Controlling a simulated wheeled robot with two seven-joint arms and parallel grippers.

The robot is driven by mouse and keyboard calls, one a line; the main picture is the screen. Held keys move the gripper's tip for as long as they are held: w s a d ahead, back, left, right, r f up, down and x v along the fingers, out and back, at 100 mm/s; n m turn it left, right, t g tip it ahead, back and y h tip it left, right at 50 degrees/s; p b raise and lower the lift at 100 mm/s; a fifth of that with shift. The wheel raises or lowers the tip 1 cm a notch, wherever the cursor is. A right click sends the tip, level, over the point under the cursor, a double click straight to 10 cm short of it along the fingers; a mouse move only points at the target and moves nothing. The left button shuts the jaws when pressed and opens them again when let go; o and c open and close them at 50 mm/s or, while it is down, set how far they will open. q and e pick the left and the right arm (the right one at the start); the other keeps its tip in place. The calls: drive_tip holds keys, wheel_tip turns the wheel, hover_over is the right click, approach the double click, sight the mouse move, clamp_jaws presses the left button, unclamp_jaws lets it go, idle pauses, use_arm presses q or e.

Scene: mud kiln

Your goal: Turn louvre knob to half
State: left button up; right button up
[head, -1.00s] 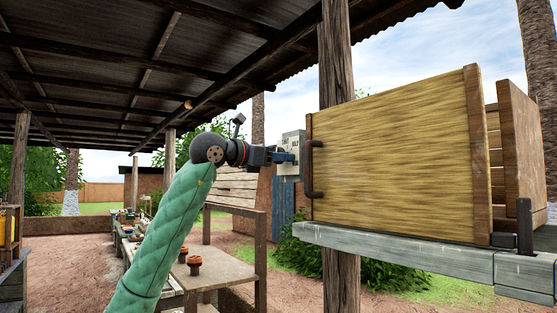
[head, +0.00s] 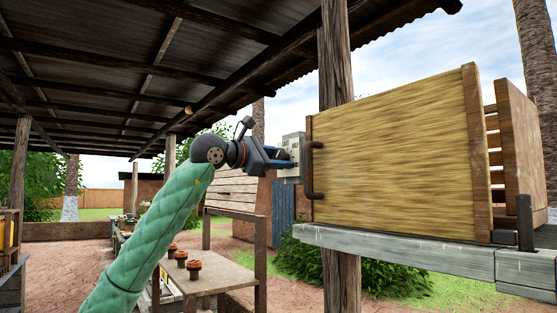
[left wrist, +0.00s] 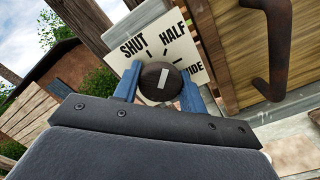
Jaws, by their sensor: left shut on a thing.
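The louvre knob (left wrist: 160,84) is round and dark with a pale bar on its face. It sits on a pale dial plate (left wrist: 158,52) lettered SHUT, HALF and a partly hidden word ending in IDE. The plate looks tilted in the left wrist view. The bar runs roughly upward, leaning slightly right, between the SHUT and HALF lettering. My left gripper (left wrist: 160,90) is shut on the knob, one blue finger on each side. In the head view, my left gripper (head: 288,163) reaches the plate (head: 293,148) and the knob is hidden. My right gripper is not in view.
A large wooden panel box (head: 395,160) with dark handles stands on a grey beam (head: 400,248) right of the plate. A wooden post (head: 338,120) rises behind it. A table (head: 222,272) with several small brown pots stands lower left.

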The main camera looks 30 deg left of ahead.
use_arm(q)
drive_tip(key=shift+r, duration=0.1)
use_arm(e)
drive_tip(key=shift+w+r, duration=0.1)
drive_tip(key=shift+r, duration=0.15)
use_arm(q)
drive_tip(key=o, duration=0.9)
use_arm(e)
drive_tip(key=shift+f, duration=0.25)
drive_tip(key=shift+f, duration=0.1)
use_arm(q)
drive_tip(key=shift+s+a, duration=0.1)
drive_tip(key=shift+s, duration=0.1)
drive_tip(key=b+v, duration=0.3)
drive_tip(key=v, duration=0.4)
drive_tip(key=shift+s, duration=0.2)
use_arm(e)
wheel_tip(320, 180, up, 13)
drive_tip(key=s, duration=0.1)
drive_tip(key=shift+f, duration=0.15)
use_arm(q)
drive_tip(key=shift+a, duration=0.1)
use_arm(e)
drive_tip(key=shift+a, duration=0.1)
